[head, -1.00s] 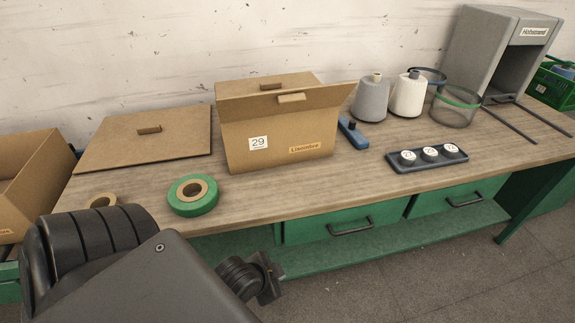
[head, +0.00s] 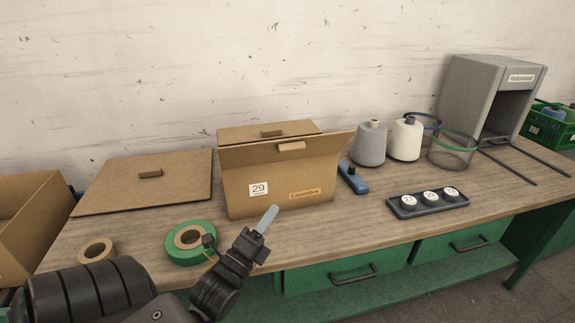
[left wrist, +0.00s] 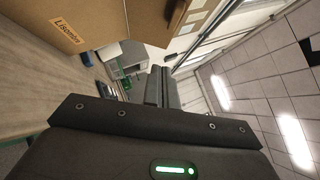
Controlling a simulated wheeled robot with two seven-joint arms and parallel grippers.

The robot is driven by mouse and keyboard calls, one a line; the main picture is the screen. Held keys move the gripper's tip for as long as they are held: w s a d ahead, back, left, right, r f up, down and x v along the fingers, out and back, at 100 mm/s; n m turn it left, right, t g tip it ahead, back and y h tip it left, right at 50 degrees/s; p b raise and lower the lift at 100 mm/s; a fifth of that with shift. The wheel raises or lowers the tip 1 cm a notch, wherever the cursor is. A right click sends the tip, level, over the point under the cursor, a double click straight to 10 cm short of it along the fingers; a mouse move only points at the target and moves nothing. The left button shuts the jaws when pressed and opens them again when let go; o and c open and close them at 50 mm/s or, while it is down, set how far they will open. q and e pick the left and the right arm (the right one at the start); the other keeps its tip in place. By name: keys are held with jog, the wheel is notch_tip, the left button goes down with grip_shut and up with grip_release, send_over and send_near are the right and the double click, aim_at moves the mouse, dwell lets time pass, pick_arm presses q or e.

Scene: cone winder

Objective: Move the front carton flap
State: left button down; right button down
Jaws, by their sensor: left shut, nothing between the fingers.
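The brown carton (head: 265,192) stands upright on the table, with a "29" label and a name label on its front. Its front flap (head: 240,156) stands raised along the front top edge and bears a small tab (head: 291,147). The back flap (head: 240,133) shows behind it with another tab. My left gripper (head: 268,217) is shut and empty, pointing up in front of the carton's lower front, apart from the flap. In the left wrist view, the shut fingers (left wrist: 163,87) are below the carton (left wrist: 55,22) and the flap's tab (left wrist: 175,14). My right gripper is out of view.
Green tape (head: 190,243) and a brown tape roll (head: 96,250) lie at the front left. A flat cardboard sheet (head: 150,190) lies left of the carton. A blue tool (head: 353,179), yarn cones (head: 369,145) and a dark tray (head: 428,203) stand to its right.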

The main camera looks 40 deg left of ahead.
aim_at(296, 151)
pick_arm(q)
jog(key=shift+s+a+r+m, duration=0.1)
jog(key=shift+r+m, duration=0.2)
jog(key=shift+r, duration=0.15)
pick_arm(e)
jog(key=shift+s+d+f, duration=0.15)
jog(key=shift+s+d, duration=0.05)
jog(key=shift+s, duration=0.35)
